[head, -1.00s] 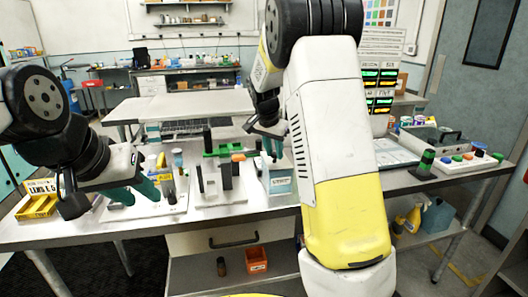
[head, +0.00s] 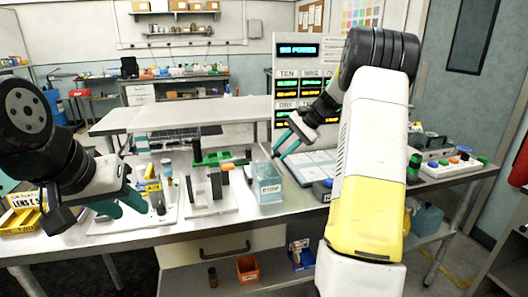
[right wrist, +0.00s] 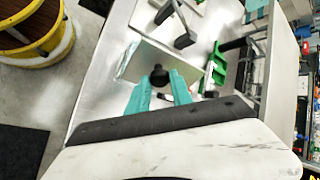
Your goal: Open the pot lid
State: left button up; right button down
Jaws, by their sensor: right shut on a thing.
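The pot (head: 269,190) is a clear, box-shaped container with a pale label, standing on the bench right of centre in the head view. My right gripper (head: 279,148) is above and slightly right of it. In the right wrist view its teal fingers (right wrist: 161,82) are shut on the black knob (right wrist: 159,75) of a pale, see-through lid (right wrist: 137,62). The lid is hard to make out in the head view, and its gap to the pot is unclear. My left gripper (head: 126,207) is open and empty, low over the bench's left front.
White boards with a black upright block (head: 216,187) and a yellow item (head: 152,184) stand left of the pot. A green piece (head: 212,158) lies behind. A lit display panel (head: 298,85) rises behind my right gripper. A button box (head: 455,165) is far right.

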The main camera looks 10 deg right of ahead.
jog(key=d+f+m+y, duration=0.1)
jog(key=d+f+y, duration=0.2)
jog(key=d+y, duration=0.3)
jog(key=shift+d+f+t+y, duration=0.15)
jog(key=shift+f+t+y, duration=0.15)
jog(key=shift+f, duration=0.2)
dwell(0.6)
jog(key=c, duration=1.1)
grip_release()
jog(key=shift+c, duration=0.2)
jog(key=shift+r, duration=0.2)
jog(key=v, duration=0.7)
jog(key=shift+d, duration=0.35)
